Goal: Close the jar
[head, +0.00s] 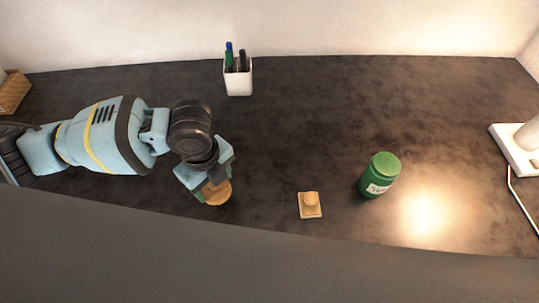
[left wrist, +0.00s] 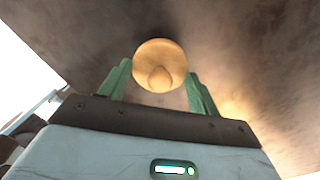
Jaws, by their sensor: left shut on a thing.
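A green jar (head: 375,185) with a white label stands upright on the dark counter, right of the middle in the head view. Its top is a lighter green; I cannot tell whether it is an open mouth or a cover. My left gripper (head: 207,188) is shut on a round wooden lid (head: 218,194) with a knob, well left of the jar. The round lid also shows between the green fingers in the left wrist view (left wrist: 160,55). A square wooden lid (head: 310,211) with a knob lies on the counter between the gripper and the jar. My right gripper is not in view.
A white cup with pens (head: 239,80) stands at the back near the wall. A white lamp base (head: 515,150) with a cord is at the right edge. A wicker basket (head: 13,92) is at the far left. The counter between the cup and jar is clear.

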